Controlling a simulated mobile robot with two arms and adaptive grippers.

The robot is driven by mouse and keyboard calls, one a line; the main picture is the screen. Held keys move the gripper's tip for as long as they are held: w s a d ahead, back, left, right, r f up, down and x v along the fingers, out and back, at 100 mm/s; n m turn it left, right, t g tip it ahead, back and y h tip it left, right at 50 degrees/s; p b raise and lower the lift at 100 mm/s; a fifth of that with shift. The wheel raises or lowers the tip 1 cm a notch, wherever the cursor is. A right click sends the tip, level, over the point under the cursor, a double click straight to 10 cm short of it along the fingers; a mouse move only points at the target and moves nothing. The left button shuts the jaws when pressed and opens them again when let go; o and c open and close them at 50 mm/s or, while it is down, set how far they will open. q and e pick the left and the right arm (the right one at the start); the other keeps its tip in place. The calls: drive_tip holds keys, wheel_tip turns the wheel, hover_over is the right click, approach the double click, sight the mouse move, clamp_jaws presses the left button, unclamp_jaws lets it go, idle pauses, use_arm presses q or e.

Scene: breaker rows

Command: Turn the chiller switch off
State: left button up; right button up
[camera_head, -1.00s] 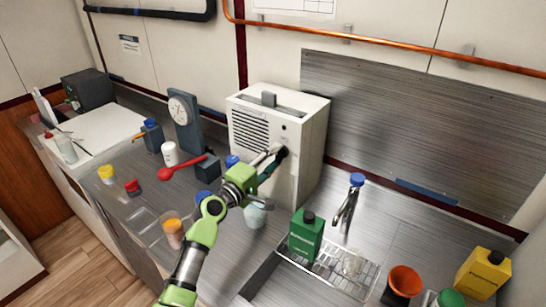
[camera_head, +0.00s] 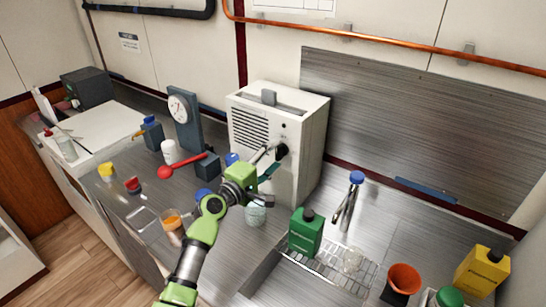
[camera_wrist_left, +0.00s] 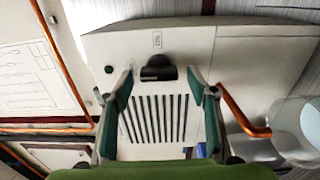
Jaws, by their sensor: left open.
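The chiller (camera_head: 312,125) is a white box with a slatted vent, standing on the steel counter. Its black switch (camera_head: 282,151) is on the front face. It also shows in the left wrist view (camera_wrist_left: 157,70) below a small label that seems to read ON. My left gripper (camera_head: 268,164) is in front of the chiller face, just left of the switch. In the left wrist view the open fingers (camera_wrist_left: 162,92) stand either side of the switch, with gaps between. Contact cannot be told. My right gripper is not in view.
A dial gauge stand (camera_head: 187,118) and a red spoon-like tool (camera_head: 180,168) are to the left. An orange pipe (camera_head: 400,46) runs along the wall.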

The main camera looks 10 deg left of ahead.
use_arm(q)
drive_tip(key=v, duration=1.2)
drive_tip(key=shift+f, duration=0.1)
